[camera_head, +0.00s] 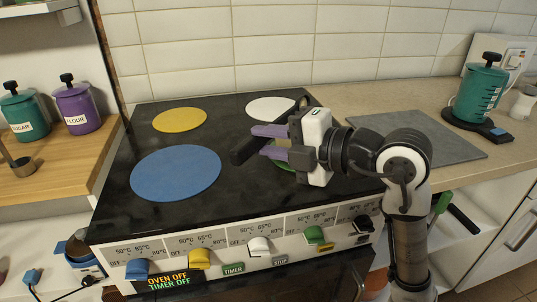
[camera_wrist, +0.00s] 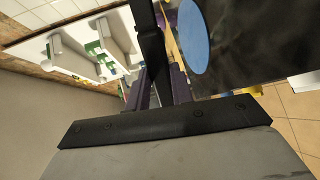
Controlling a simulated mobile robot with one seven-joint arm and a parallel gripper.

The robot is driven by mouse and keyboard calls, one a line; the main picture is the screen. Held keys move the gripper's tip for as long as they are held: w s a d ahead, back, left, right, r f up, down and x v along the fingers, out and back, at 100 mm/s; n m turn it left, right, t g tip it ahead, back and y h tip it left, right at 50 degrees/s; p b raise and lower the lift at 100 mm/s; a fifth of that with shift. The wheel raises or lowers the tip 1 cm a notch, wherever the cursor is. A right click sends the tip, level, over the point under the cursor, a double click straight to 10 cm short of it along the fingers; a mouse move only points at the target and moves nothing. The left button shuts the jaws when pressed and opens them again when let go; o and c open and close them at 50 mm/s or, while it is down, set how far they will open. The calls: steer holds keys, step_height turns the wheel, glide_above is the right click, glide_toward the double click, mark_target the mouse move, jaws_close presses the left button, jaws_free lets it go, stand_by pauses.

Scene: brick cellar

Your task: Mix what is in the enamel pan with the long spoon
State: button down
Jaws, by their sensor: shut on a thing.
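My gripper (camera_head: 270,142), with purple fingers, is above the right part of the black cooktop (camera_head: 225,112). It is shut on a long black bar-like thing (camera_head: 244,151), which slants from lower left to upper right. The black thing also shows between the fingers in the wrist view (camera_wrist: 151,40). It looks like a handle, but I cannot tell whether it belongs to the long spoon.
The cooktop has a blue plate (camera_head: 176,173), a yellow plate (camera_head: 180,120), a white plate (camera_head: 268,107) and a green plate partly behind my gripper. Purple (camera_head: 78,112) and teal (camera_head: 25,118) canisters stand left. A grey board (camera_head: 455,143) and a teal jug (camera_head: 480,95) are right.

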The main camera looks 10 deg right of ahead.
steer(key=t+y+b, duration=0.2)
steer(key=b, duration=0.1)
steer(key=f+t+y+b, duration=0.1)
steer(key=t+y+b, duration=0.1)
steer(key=b, duration=0.1)
steer(key=shift+a+f, duration=0.1)
steer(key=shift+f, duration=0.1)
steer(key=shift+w+r+t+y+b, duration=0.1)
steer(key=shift+r+t+y+b, duration=0.05)
steer(key=shift+t+y+b, duration=0.8)
stand_by(0.3)
